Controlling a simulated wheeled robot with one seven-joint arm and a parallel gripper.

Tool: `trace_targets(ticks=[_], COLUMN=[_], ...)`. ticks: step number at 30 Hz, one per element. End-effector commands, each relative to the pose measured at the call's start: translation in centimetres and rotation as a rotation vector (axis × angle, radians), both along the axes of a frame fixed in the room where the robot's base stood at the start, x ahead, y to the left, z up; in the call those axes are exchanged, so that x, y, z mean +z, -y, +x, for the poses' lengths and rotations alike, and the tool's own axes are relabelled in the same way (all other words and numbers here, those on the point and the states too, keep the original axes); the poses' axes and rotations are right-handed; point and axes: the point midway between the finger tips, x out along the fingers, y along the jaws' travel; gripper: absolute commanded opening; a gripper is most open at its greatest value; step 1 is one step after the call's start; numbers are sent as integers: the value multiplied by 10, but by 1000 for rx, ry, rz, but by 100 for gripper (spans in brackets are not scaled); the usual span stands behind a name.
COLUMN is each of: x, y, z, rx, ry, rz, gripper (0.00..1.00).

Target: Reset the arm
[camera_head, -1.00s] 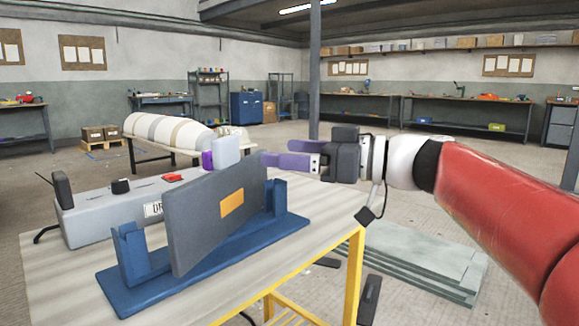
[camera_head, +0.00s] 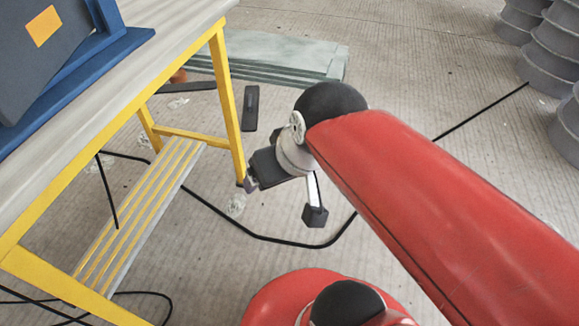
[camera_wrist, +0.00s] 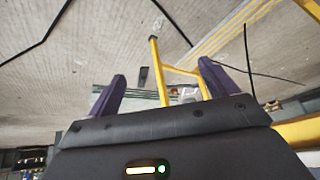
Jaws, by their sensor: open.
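My gripper (camera_head: 254,180) hangs low in the head view, to the right of the workbench (camera_head: 186,52) and beside its yellow leg. In the head view its fingers are mostly hidden behind its dark body. In the wrist view its two purple fingers (camera_wrist: 162,88) stand wide apart with nothing between them, so it is open and empty. My red arm reaches down to it from the lower right. The wrist view shows the bench's yellow frame and the floor beyond the fingers, upside down.
A blue stand (camera_head: 75,78) holding a dark panel (camera_head: 38,65) with an orange label is on the bench. Flat grey-green sheets (camera_head: 290,62) lie on the floor behind. A black cable (camera_head: 285,243) crosses the floor near my gripper. Grey stacked tubs (camera_head: 548,40) stand at right.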

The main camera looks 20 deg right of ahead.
Motion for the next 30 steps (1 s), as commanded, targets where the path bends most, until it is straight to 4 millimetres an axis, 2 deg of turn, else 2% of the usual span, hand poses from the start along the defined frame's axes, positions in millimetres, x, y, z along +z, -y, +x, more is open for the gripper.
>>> trace_targets(ticks=[5, 14, 17, 20, 24, 28, 30], x=[-13, -8, 6, 31, 75, 109, 118], y=[14, 14, 14, 14, 14, 14, 13], z=[-10, -9, -9, -9, -9, -9, -9], rx=[-73, -73, -72, -72, -72, -72, -71], ry=[4, 3, 3, 3, 3, 3, 2], rz=[-64, -63, -62, -62, -61, -61, -62], gripper=[85, 85, 85, 85, 85, 85, 77])
